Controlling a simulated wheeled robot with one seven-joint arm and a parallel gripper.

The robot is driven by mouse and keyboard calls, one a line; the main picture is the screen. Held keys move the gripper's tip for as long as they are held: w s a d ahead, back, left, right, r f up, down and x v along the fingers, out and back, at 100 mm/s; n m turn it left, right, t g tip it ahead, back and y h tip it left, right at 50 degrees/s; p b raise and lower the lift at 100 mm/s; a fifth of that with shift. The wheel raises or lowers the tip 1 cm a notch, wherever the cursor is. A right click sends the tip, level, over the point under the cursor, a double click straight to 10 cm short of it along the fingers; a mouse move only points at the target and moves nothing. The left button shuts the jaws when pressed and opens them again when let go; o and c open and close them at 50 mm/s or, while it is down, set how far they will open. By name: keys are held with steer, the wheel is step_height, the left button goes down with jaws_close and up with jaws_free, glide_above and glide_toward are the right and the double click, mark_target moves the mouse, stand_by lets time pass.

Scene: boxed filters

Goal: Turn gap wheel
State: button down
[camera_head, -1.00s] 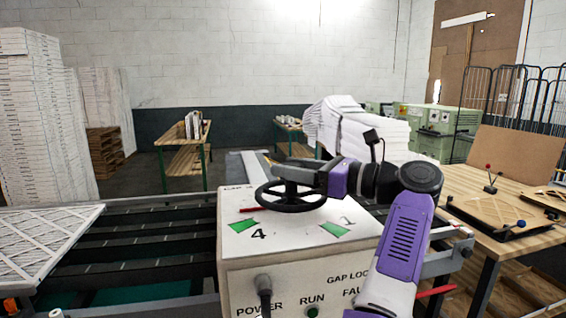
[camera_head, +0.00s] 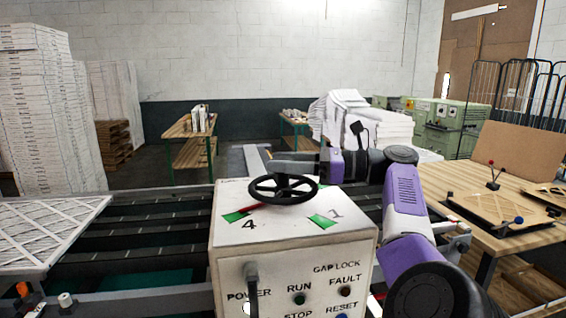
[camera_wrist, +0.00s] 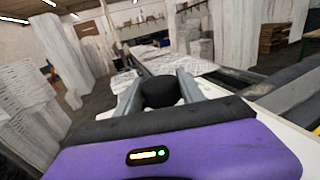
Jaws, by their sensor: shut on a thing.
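The gap wheel (camera_head: 283,199) is a black handwheel lying flat above the white top of a control box (camera_head: 290,228). A red pointer and green marks numbered 4 and 1 lie under and in front of it. My gripper (camera_head: 282,166) reaches in from the right, over the far side of the wheel. In the wrist view its two grey fingers (camera_wrist: 160,85) are shut on a dark rounded knob (camera_wrist: 160,92), which seems to be the wheel's handle. The exact contact is hidden in the head view.
The box front carries a black power lever (camera_head: 251,285), lamps and buttons. A dark roller bed (camera_head: 150,240) runs to the left, with a pleated filter (camera_head: 45,235) on it. A wooden bench (camera_head: 510,210) stands at the right.

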steer(key=shift+a+f+g, duration=0.1)
steer(key=shift+g, duration=0.2)
stand_by(0.4)
steer(key=c, duration=0.7)
jaws_free()
steer(key=shift+s+d+b, duration=0.2)
steer(key=shift+d+b, duration=0.25)
steer(key=shift+d, duration=0.85)
steer(key=shift+s+d+b, duration=0.2)
steer(key=shift+d+b, duration=0.25)
steer(key=shift+d, duration=0.8)
steer(key=shift+s+d+b, duration=0.2)
steer(key=shift+d+b, duration=0.25)
steer(key=shift+d, duration=0.85)
steer(key=shift+n, duration=0.3)
